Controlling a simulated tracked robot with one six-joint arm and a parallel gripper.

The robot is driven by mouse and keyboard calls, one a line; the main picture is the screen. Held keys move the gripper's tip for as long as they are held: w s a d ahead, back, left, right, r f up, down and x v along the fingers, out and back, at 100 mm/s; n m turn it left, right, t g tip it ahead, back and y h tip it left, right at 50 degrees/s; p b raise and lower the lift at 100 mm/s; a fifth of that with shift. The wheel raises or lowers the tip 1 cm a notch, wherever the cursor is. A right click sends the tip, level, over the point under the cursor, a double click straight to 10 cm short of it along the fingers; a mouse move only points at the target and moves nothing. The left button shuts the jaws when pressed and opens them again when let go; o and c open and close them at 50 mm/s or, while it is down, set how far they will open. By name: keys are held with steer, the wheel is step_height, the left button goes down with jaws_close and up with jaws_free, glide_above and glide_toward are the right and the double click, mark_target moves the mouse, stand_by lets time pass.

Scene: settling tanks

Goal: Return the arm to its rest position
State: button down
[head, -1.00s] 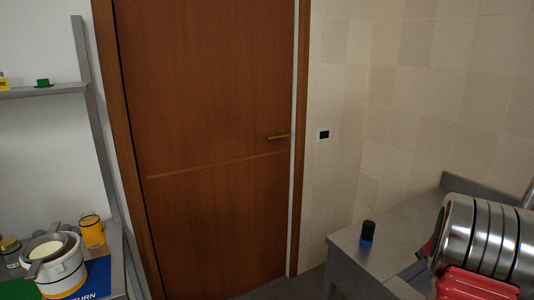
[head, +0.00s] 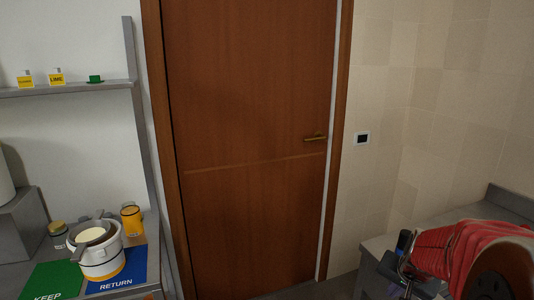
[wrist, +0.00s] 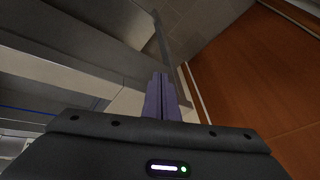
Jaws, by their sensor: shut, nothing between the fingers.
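My gripper (wrist: 160,82) shows in the wrist view, its two purple-grey fingers together with nothing between them. It is in the air, with the brown door to the right in that view and grey surfaces to the left. In the head view my arm (head: 455,250), red and dark, fills the lower right corner; I cannot make out the fingers there.
A brown door (head: 250,110) is shut ahead. At left, a counter holds a white pot (head: 100,262), an orange jar (head: 132,220), a blue RETURN mat (head: 130,282) and a green KEEP mat (head: 45,284). A shelf (head: 60,90) is above. A grey counter (head: 372,252) is at right.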

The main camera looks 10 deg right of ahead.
steer(key=s+a+r+n, duration=0.3)
steer(key=s+a, duration=0.1)
steer(key=a, duration=0.5)
steer(key=s+a+r+n+y, duration=0.1)
steer(key=s+a+r+n, duration=0.2)
steer(key=a, duration=0.6)
steer(key=s+a+r+n+y, duration=0.1)
steer(key=s+a+r+n, duration=0.3)
steer(key=s+a, duration=0.3)
steer(key=a, duration=0.2)
steer(key=shift+a+t, duration=0.4)
steer(key=shift+r, duration=0.1)
